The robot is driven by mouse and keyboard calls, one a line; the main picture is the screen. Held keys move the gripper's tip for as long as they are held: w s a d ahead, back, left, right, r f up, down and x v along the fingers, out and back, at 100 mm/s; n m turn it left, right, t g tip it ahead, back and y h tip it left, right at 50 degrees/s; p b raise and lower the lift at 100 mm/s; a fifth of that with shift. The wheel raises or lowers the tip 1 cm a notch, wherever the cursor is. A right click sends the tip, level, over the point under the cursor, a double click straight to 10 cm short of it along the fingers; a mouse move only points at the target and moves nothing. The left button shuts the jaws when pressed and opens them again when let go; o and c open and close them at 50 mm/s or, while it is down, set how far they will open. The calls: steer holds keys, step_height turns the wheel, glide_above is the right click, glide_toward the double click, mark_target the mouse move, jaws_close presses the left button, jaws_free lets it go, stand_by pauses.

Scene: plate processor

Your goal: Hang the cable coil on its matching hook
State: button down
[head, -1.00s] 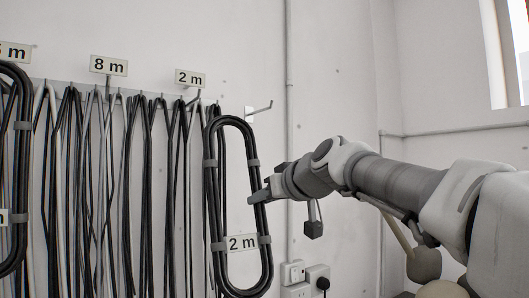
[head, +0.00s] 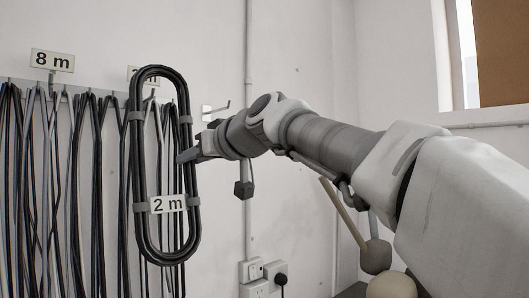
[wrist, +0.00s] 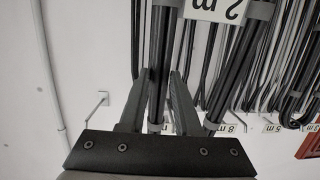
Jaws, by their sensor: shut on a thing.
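The cable coil (head: 139,165) is a long black loop with grey ties and a white "2 m" tag (head: 167,204). It hangs upright in the air in front of the wall. My gripper (head: 187,156) is shut on its right strand, and the wrist view shows a black strand (wrist: 159,50) between the fingers (wrist: 159,80). Behind the coil's top, a sign (head: 141,72) is mostly covered; the earlier view reads it as "2 m".
An "8 m" sign (head: 52,61) stands over the rail at left, with several black and grey cables hanging close together. A bare hook (head: 217,110) sticks out right of the coil. Sockets (head: 262,276) are low on the wall.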

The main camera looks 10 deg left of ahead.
steer(key=f+p+x, duration=0.1)
steer(key=p+x, duration=0.1)
steer(key=x, duration=0.5)
steer(key=shift+w+p, duration=0.3)
stand_by(0.6)
steer(key=shift+a, duration=0.15)
stand_by(0.5)
